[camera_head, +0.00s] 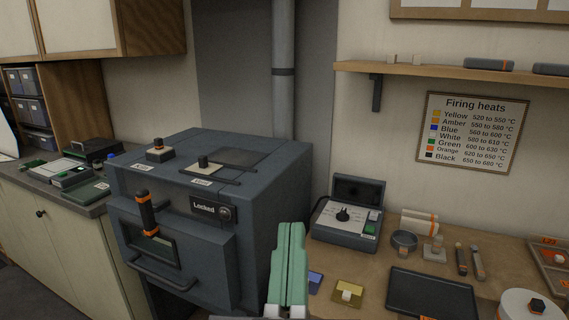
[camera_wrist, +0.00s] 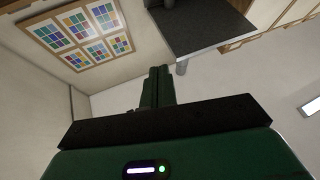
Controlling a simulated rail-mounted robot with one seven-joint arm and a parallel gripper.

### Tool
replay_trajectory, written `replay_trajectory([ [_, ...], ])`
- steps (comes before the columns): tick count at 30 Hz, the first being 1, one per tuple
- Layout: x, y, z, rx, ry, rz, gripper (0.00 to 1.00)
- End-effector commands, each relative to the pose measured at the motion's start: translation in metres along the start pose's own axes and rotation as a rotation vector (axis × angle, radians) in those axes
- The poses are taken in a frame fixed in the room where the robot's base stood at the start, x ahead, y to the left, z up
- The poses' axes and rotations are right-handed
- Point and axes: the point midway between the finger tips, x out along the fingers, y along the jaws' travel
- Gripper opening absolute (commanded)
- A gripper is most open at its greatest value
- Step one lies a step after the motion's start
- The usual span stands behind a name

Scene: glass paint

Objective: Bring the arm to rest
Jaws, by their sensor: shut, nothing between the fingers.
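My gripper (camera_head: 291,228) shows in the head view as two pale green fingers pressed together, pointing up in front of the kiln's right side. It is shut and empty. In the wrist view the gripper (camera_wrist: 160,70) appears as dark green fingers closed together, with the wall and ceiling area beyond. Nothing touches the fingertips. The rest of my arm is out of the head view.
A grey kiln (camera_head: 255,185) reading "Locked" stands left of my gripper. The bench (camera_head: 378,268) on the right holds a control box (camera_head: 345,225), a dark tray (camera_head: 432,295), blue and yellow pieces, and tools. A shelf (camera_head: 440,72) hangs above.

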Motion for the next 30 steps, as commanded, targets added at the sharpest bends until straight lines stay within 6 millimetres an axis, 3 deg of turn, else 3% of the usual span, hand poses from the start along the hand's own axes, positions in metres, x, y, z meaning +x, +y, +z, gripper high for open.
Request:
replay_trajectory([
  [1, -0.015, 0.007, -0.037, 0.12, 0.078, -0.023, 0.0],
  [2, -0.025, 0.01, -0.057, 0.193, 0.122, -0.041, 0.0],
  [3, -0.009, 0.014, -0.088, 0.212, 0.124, -0.05, 0.0],
  [18, 0.116, 0.045, -0.307, 0.212, 0.112, -0.058, 0.0],
  [24, 0.151, 0.054, -0.371, 0.215, 0.111, -0.062, 0.0],
  [30, 0.16, 0.056, -0.388, 0.217, 0.11, -0.063, 0.0],
])
